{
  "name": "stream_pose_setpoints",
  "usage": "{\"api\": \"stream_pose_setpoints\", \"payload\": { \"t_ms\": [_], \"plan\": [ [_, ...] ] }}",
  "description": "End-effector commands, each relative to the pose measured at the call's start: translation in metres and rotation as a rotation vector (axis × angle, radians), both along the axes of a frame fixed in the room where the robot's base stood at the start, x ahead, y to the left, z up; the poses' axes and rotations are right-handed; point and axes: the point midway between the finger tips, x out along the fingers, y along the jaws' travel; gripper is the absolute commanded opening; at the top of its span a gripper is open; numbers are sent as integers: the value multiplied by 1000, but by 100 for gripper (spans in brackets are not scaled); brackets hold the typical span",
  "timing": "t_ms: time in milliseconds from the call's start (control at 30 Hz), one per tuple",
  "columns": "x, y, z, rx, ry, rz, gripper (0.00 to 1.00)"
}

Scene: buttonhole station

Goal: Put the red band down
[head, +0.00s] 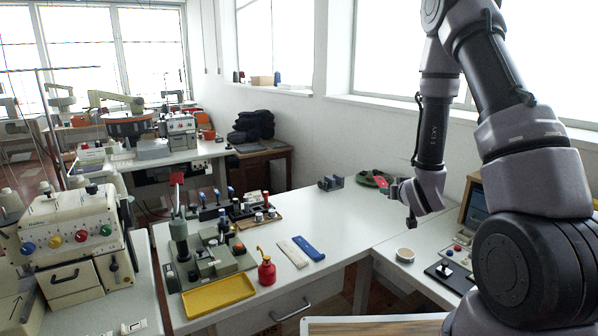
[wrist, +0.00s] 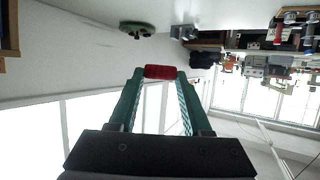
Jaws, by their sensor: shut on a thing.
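The red band (wrist: 160,72) shows as a short red roll in the wrist view, held between the tips of the green fingers. My gripper (wrist: 158,76) is shut on it. In the head view my gripper (head: 388,186) is at the right, above the far end of the white table (head: 345,215). A small red patch of the band (head: 383,189) shows at its tip. The band is held in the air, apart from the table in the wrist view. A green round thing (head: 368,178) lies on the table behind it; it also shows in the wrist view (wrist: 138,29).
A dark grey holder (head: 331,183) stands left of the green thing. A yellow tray (head: 218,295), a red oil can (head: 266,270), and white and blue strips (head: 308,248) lie nearer. A round tin (head: 405,254) stands on the right table. The table's middle is clear.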

Motion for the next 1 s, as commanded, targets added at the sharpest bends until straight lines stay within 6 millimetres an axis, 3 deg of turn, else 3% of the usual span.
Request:
{"api": "stream_pose_setpoints", "payload": {
  "t_ms": [200,367,467,700,867,1000],
  "plan": [
    [2,4,-1,-1,0,6,0],
    [12,41,-6,-6,-2,51,0],
    [21,87,-12,-13,-5,105,0],
    [21,217,-29,-20,-11,242,0],
    [3,303,-41,-19,-12,329,0],
    [-25,374,-51,-15,-11,403,0]
  ]
}}
